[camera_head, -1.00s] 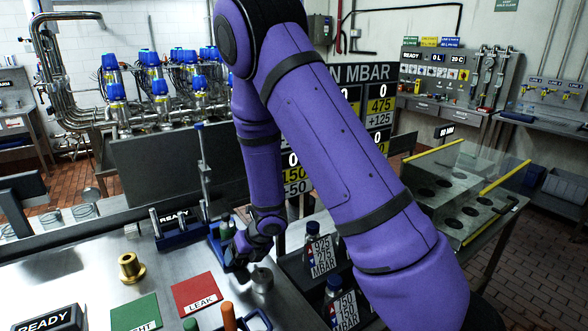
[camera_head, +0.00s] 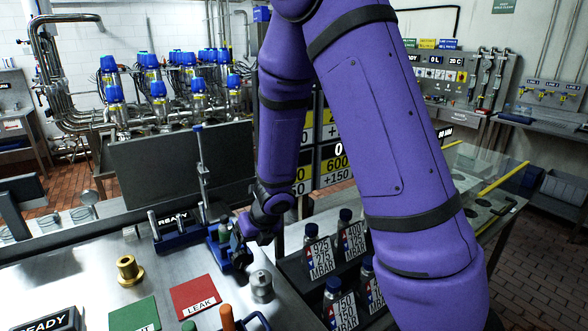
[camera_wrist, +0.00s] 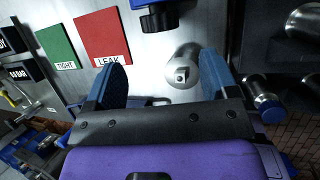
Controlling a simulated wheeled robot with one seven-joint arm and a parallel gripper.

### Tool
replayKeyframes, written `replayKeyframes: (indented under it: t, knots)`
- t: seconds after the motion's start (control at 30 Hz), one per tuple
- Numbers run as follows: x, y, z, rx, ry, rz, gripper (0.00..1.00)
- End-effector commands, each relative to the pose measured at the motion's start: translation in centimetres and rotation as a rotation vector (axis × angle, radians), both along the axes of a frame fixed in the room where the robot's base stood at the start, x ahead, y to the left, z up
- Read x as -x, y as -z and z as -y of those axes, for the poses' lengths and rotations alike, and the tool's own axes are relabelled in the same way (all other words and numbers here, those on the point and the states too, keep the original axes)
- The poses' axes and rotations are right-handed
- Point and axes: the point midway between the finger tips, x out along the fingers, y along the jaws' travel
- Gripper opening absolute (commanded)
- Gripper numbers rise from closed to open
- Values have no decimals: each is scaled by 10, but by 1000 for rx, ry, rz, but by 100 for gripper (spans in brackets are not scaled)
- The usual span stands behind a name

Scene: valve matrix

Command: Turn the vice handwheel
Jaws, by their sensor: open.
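A blue vice (camera_head: 182,238) with upright posts stands on the steel bench in the head view, left of my gripper (camera_head: 238,256). In the wrist view my gripper (camera_wrist: 163,62) has its two blue fingers wide apart with nothing held between them. A black ridged knob (camera_wrist: 157,20) under a blue body shows at the top of the wrist view, beyond the fingertips; it may be the vice handwheel, but I cannot be sure. In the head view my gripper covers that area. A steel cylinder (camera_wrist: 182,72) appears between the fingers, lower on the bench.
The same steel cylinder (camera_head: 261,285) stands right of my gripper. A brass fitting (camera_head: 129,270), a red LEAK card (camera_head: 195,296) and a green card (camera_head: 135,315) lie on the bench. Several blue-capped bottles (camera_head: 333,288) with labels stand at the right. A tall slim column (camera_head: 203,170) rises behind.

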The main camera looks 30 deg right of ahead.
Motion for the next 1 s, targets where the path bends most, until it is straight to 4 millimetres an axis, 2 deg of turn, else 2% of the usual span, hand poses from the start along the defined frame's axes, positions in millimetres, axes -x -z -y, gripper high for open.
replayKeyframes:
  t: [0.2,0.37,0.67,1.0]
  knots:
    - [8,-19,5,1,3,3,80]
    - [3,-36,12,-17,134,28,80]
    - [1,-78,31,-76,434,79,80]
    - [12,-129,54,-194,827,129,80]
